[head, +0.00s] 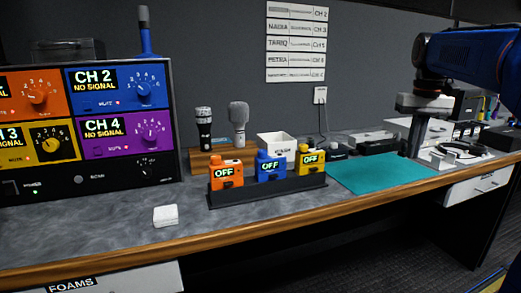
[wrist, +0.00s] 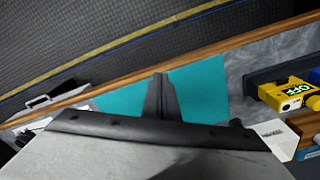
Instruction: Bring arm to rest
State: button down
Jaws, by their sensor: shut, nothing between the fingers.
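My gripper (head: 415,138) hangs from my blue arm at the right of the head view, above the right end of the teal mat (head: 368,176). Its fingers are shut with nothing between them. In the wrist view the closed fingers (wrist: 159,82) point over the teal mat (wrist: 200,82), which shows on both sides of them. I cannot tell the exact height of the fingertips above the desk.
A black rack (head: 270,193) holds orange, blue and yellow packs reading OFF, left of the mat. Two microphones (head: 239,118) stand behind it. A mixer panel (head: 90,130) fills the left. A white block (head: 165,215) lies near the front edge. A cable (head: 460,150) lies right of my gripper.

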jog(key=s+a+f+t, duration=0.1)
jog(key=s+a+f, duration=0.3)
jog(key=s+f, duration=0.4)
jog(key=s+a+f+n+t, duration=0.1)
jog(key=s+a+f+t, duration=0.1)
jog(key=s+a+f, duration=0.3)
jog(key=s+a+f+t, duration=0.1)
jog(key=s+a+f, duration=0.3)
jog(key=s+f, duration=0.7)
jog(key=s, duration=0.3)
jog(key=shift+s+a+f+n, duration=0.2)
jog(key=shift+s+n, duration=0.1)
jog(key=shift+n, duration=0.1)
